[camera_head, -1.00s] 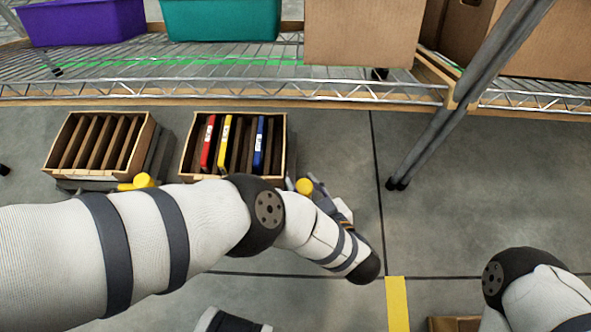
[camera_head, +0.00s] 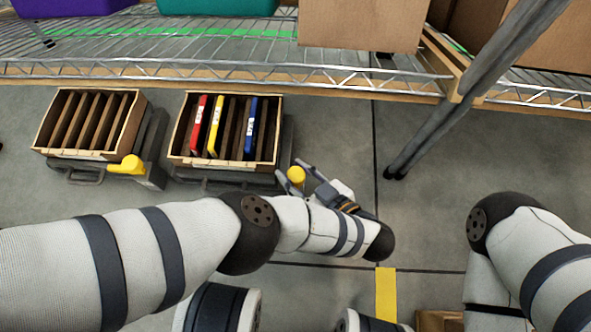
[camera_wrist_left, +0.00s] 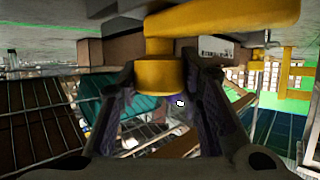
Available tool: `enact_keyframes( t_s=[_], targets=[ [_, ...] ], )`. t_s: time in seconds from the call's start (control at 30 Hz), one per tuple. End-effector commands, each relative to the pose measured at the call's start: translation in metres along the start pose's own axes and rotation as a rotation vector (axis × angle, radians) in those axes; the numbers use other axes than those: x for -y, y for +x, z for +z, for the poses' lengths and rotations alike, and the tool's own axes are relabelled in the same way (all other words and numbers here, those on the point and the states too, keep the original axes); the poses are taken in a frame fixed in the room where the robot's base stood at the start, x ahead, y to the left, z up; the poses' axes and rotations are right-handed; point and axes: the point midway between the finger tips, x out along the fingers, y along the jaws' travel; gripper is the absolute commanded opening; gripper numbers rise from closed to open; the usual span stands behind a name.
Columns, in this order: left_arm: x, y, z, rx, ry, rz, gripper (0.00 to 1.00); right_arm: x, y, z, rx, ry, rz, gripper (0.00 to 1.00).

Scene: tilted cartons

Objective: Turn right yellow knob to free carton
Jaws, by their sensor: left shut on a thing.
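The right yellow knob (camera_head: 296,175) is at the lower right of the right carton (camera_head: 175,150). My left gripper (camera_head: 303,172) is shut on this knob, with a finger on either side of it. The left wrist view shows the knob's round yellow end (camera_wrist_left: 160,76) between the dark fingers, below a wider yellow arm. The right carton is an open brown box with slots holding red (camera_head: 198,124), yellow (camera_head: 216,128) and blue (camera_head: 250,129) flat items. It sits tilted on a grey stand. My right arm shows at the right, its gripper out of view.
A left carton (camera_head: 125,143) with empty-looking slots sits on its own stand with another yellow knob (camera_head: 127,165). A wire shelf (camera_head: 200,70) with bins and boxes runs behind. A dark shelf post (camera_head: 440,120) stands to the right. Grey floor lies between.

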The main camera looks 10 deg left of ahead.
Motion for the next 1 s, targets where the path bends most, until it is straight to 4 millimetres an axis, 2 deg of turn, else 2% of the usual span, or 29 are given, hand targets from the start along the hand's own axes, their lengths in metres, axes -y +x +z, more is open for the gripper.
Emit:
enact_keyframes(
  t_s=[0.1,0.13,0.17,0.57,0.7,0.8,0.93,1.0],
  targets=[
    [0.0,-0.001,0.002,0.008,-0.001,0.0,0.0,0.0,0.0,0.0,0.0,0.0,0.0,0.4],
    [0.0,-0.001,0.002,0.008,-0.001,0.0,0.37,0.0,0.0,0.0,0.0,0.0,0.0,0.4],
    [0.0,-0.001,0.002,0.009,-0.001,0.0,0.42,0.0,0.0,0.0,0.0,0.0,0.0,0.4],
    [-0.001,-0.002,-0.005,0.005,-0.001,0.0,0.42,0.0,0.0,0.0,-0.001,0.0,0.0,0.4],
    [-0.001,-0.009,-0.024,0.004,-0.002,0.003,0.42,0.0,0.0,0.0,-0.001,0.0,0.0,0.4],
    [-0.008,-0.02,-0.034,0.014,-0.008,0.022,0.42,0.0,0.0,0.0,0.0,0.0,0.0,0.4],
    [-0.002,-0.02,-0.051,-0.006,-0.001,0.008,0.42,0.0,0.0,0.0,0.0,0.0,0.0,0.4],
    [-0.002,-0.027,-0.066,0.002,-0.002,0.006,0.42,0.0,0.0,0.0,0.0,0.0,0.0,0.4]
  ],
)
